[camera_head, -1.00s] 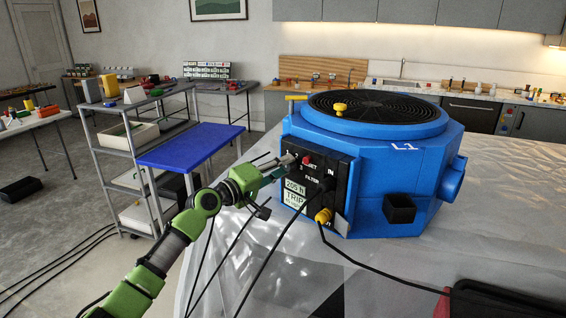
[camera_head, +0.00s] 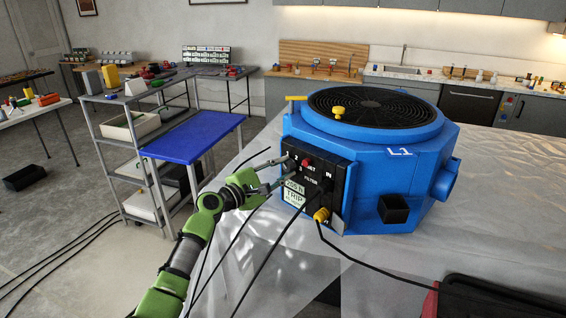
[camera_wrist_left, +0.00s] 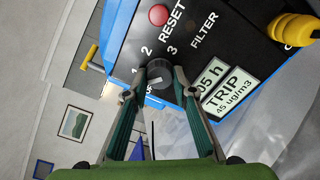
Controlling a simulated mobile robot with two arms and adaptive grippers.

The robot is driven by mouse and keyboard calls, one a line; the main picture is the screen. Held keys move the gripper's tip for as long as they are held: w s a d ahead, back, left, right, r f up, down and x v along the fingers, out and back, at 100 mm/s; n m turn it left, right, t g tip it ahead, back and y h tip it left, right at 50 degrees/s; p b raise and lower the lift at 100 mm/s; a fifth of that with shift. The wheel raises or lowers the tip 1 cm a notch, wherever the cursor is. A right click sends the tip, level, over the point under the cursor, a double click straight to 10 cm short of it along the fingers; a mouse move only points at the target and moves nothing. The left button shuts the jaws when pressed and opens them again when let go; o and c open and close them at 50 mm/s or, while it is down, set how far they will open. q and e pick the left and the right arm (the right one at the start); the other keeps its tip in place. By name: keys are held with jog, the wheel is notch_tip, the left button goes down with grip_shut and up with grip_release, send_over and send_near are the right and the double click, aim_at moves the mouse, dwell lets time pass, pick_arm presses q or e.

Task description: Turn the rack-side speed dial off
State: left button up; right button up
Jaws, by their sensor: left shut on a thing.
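The blue octagonal dryer (camera_head: 385,165) stands on a sheeted surface. Its black control panel (camera_head: 325,168) faces left and carries a red RESET button (camera_head: 305,162). The speed dial (camera_wrist_left: 158,72) is a dark grey round knob with marks 1, 2, 3 and a partly covered OFF around it in the left wrist view. My left gripper (camera_head: 290,172) is at the panel. In the left wrist view its two fingers (camera_wrist_left: 160,80) are shut on the dial, one on each side. I cannot tell the dial's setting clearly. My right gripper is not in view.
A black cable with a yellow plug (camera_head: 321,216) hangs from the panel below the gripper; other cables pass near my arm. A dark case (camera_head: 500,298) lies at the lower right. A blue-topped table (camera_head: 195,136) and grey shelf (camera_head: 118,108) stand left.

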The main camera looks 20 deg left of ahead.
pick_arm(q)
jog(key=n+p, duration=0.4)
jog(key=n, duration=0.1)
jog(key=shift+d+f+n+p, duration=0.15)
jog(key=shift+n+p, duration=0.8)
jog(key=shift+n, duration=0.65)
jog(key=shift+s, duration=0.1)
jog(key=o, duration=1.1)
jog(key=v, duration=1.2)
